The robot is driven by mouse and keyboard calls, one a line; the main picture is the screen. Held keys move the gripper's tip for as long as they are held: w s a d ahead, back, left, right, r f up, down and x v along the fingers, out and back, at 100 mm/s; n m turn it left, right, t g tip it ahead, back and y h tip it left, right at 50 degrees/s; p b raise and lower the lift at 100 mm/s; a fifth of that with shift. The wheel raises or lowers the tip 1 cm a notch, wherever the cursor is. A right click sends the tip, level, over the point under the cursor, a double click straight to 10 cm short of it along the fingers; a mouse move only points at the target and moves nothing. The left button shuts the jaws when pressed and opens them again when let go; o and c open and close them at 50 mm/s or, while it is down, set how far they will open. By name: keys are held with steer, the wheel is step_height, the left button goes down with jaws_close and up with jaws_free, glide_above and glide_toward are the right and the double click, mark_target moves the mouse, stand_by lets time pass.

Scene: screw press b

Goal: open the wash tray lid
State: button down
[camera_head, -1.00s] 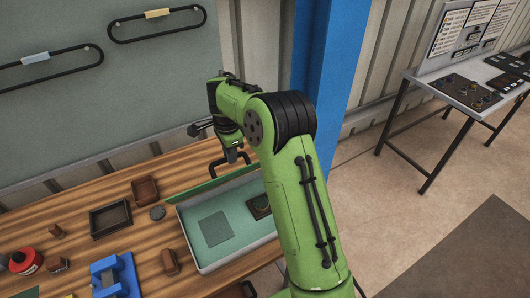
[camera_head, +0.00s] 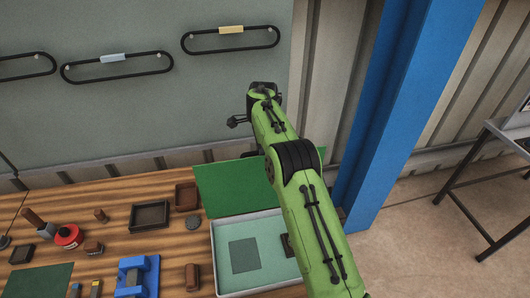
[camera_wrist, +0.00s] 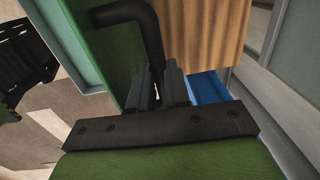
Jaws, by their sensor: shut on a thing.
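The wash tray (camera_head: 217,268) is a pale, shallow box on the wooden bench, partly covered by my arm in the head view. Its green lid (camera_head: 235,187) stands raised behind the tray, its broad face visible, and the tray's inside is uncovered. In the wrist view the lid (camera_wrist: 108,45) is a green panel next to the black bent handle (camera_wrist: 135,12). My gripper (camera_wrist: 160,88) is shut on this handle.
A dark square tray (camera_head: 149,216), brown blocks, a red round container (camera_head: 68,236) and a blue fixture (camera_head: 137,277) sit left of the wash tray. A blue post (camera_head: 395,110) stands close to the right of my arm. A wall panel with black loops rises behind the bench.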

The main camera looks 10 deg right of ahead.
steer(key=shift+w+a+f, duration=0.1)
steer(key=shift+w+f, duration=0.25)
steer(key=shift+w, duration=0.05)
stand_by(0.4)
steer(key=c, duration=1.4)
jaws_free()
steer(key=shift+f, duration=0.1)
steer(key=o, duration=0.3)
steer(key=shift+w, duration=0.25)
steer(key=shift+s+r, duration=0.1)
steer(key=shift+r, duration=0.1)
